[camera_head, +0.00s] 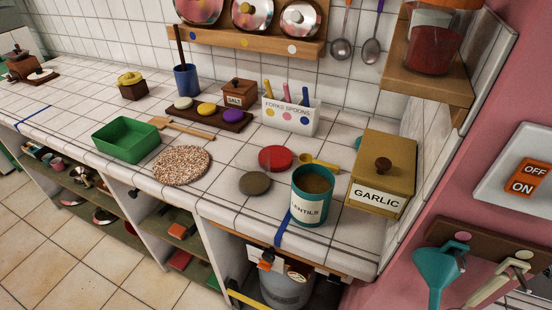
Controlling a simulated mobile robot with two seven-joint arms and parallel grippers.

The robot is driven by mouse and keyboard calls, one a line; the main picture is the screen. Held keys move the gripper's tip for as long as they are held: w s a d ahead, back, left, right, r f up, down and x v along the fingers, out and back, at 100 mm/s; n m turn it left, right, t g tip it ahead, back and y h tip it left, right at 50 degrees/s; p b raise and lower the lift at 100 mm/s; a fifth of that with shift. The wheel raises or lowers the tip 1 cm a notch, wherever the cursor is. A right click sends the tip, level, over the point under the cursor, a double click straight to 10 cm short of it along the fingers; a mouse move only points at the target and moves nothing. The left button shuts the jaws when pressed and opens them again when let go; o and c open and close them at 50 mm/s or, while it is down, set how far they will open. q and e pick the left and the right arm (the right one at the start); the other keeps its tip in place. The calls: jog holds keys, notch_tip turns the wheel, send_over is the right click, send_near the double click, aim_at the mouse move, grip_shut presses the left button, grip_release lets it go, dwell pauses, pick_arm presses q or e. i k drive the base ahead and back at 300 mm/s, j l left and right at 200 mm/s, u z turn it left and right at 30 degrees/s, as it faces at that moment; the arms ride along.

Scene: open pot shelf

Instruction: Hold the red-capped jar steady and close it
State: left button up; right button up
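A teal jar (312,208) labelled LENTILS stands upright on the tiled counter, open at the top, with brown contents showing inside. A round red lid (275,158) lies flat on the counter behind it and to its left, apart from it. A glass jar with red contents (433,50) stands on the small wooden shelf at the upper right; its orange-red top is cut by the frame edge. Neither of my grippers is in view.
A GARLIC box (382,170) stands close right of the teal jar. A yellow spoon (318,161) and a grey-brown disc (255,183) lie near it. A speckled round mat (182,166) and a green tray (126,139) are farther left. Blue tape (283,231) crosses the counter's front edge.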

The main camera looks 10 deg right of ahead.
aim_at(253, 161)
jog(key=i+j+z, duration=0.25)
jog(key=j, duration=1.15)
jog(key=j+z, duration=0.3)
jog(key=j, duration=1.05)
jog(key=k, duration=0.05)
